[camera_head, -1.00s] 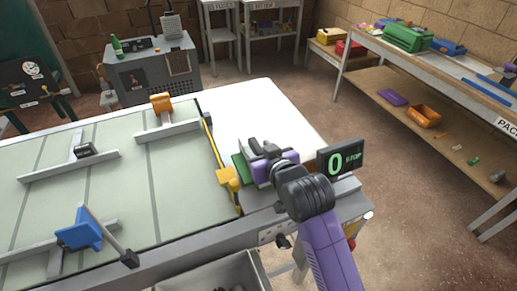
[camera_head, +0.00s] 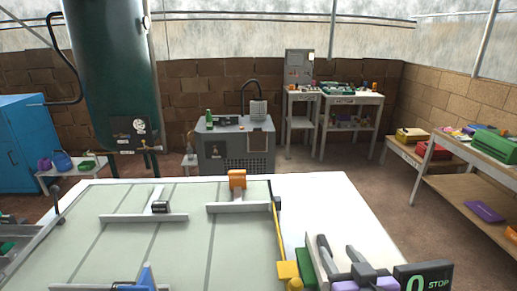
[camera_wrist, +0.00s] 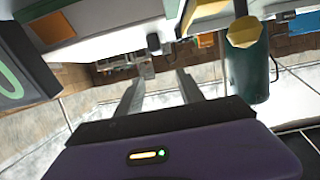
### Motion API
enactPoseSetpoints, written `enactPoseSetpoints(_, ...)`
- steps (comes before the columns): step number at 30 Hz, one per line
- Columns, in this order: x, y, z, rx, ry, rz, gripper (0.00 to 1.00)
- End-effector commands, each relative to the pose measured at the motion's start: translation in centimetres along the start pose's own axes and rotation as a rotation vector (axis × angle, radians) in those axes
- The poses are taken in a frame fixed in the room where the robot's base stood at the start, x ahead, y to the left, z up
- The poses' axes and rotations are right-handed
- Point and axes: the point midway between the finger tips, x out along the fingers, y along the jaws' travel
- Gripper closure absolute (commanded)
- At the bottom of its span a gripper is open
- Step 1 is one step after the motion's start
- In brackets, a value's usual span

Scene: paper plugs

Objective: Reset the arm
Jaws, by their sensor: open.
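My gripper (camera_head: 341,250) is low in the head view, over the right end of the work table, beside the dark display. It also shows in the wrist view (camera_wrist: 159,84), where its two grey fingers stand apart with nothing between them. My purple wrist is cut off by the bottom edge of the head view, and the rest of my arm is out of frame. The wrist view looks out across the room, which appears upside down.
The work table (camera_head: 335,203) has a pale green board (camera_head: 190,245) with a blue piece (camera_head: 146,278), an orange piece (camera_head: 237,180) and grey bars. A display (camera_head: 424,278) reading "0 STOP" stands close right of my gripper. A yellow piece (camera_head: 288,270) is close left. The white tabletop beyond is clear.

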Motion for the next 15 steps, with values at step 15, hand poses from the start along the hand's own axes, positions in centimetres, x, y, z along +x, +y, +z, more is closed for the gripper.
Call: enactPoseSetpoints(15,-8.5,-0.2,1.4,-0.016,0.312,-0.012,0.55)
